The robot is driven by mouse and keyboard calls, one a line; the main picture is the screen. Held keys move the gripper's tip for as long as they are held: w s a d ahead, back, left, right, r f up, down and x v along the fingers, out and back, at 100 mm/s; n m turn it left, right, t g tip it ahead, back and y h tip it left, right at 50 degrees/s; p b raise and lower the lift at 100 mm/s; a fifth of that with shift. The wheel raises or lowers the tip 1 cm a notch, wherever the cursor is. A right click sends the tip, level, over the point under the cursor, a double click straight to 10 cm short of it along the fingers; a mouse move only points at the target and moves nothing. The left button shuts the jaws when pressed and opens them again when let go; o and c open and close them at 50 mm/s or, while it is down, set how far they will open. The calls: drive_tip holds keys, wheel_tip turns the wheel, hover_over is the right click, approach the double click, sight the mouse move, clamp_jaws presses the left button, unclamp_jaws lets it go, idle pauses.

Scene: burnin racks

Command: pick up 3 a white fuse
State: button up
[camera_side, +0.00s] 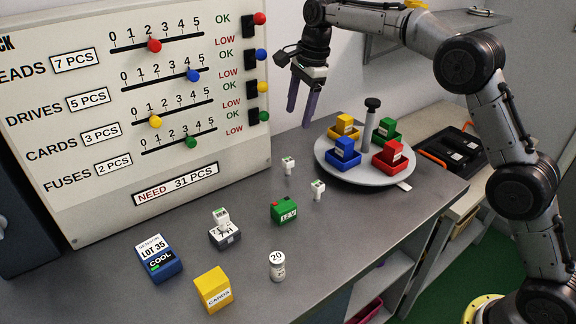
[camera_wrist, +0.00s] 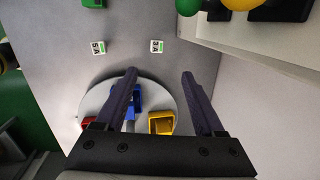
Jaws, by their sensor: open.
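The white fuse marked 3 A (camera_wrist: 157,46) stands on the grey counter, its label readable in the wrist view. In the side view the matching fuse (camera_side: 288,165) is the one nearer the panel. A similar white fuse marked 5 A (camera_wrist: 98,47) stands to its left in the wrist view; in the side view that fuse (camera_side: 318,189) is nearer the green block. My gripper (camera_side: 299,115) is open and empty, high above the counter beside the turntable. In the wrist view its fingertips (camera_wrist: 160,74) are apart, with the 3 A fuse ahead of the gap.
A round turntable (camera_side: 327,160) with coloured bins and a black-knobbed post stands right of the fuses. The slider panel (camera_side: 70,215) rises behind. A green block (camera_side: 284,209), grey block (camera_side: 225,238), blue box (camera_side: 159,258), yellow box (camera_side: 213,289) and white cylinder (camera_side: 277,266) stand in front.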

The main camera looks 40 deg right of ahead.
hover_over(288, 160)
drive_tip(key=f, duration=0.6)
drive_tip(key=d+f, duration=0.1)
drive_tip(key=f, duration=0.2)
drive_tip(key=shift+s+f, duration=0.25)
drive_tip(key=shift+f, duration=0.15)
drive_tip(key=shift+w+a+f, duration=0.1)
drive_tip(key=shift+a+f, duration=0.05)
drive_tip(key=shift+f, duration=0.75)
drive_tip(key=shift+w+a+f, duration=0.1)
drive_tip(key=shift+a+f, duration=0.05)
drive_tip(key=shift+f, duration=0.75)
drive_tip(key=shift+w+a+f, duration=0.1)
drive_tip(key=shift+a+f, duration=0.05)
drive_tip(key=shift+f, duration=0.75)
clamp_jaws()
